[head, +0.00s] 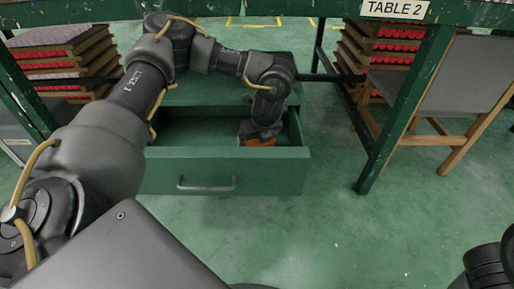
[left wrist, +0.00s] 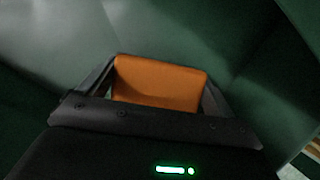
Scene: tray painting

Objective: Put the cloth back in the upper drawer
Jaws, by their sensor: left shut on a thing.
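The green drawer (head: 225,170) is pulled open under the table, with its handle (head: 207,185) on the front panel. My left gripper (head: 259,139) reaches down into the right part of the open drawer. It is shut on the orange cloth (head: 257,142), of which only a small part shows above the drawer front. In the left wrist view the orange cloth (left wrist: 160,82) sits between the two fingers (left wrist: 158,85), with dark green drawer surfaces around it. I cannot tell whether the cloth touches the drawer bottom. My right gripper is not in view.
The green table (head: 300,12) with a "TABLE 2" label (head: 395,9) stands over the drawer. A table leg (head: 405,110) is to the right. Stacked wooden trays (head: 65,60) are at left and more trays (head: 385,50) at right. A wooden chair (head: 460,80) stands at far right. The floor in front is clear.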

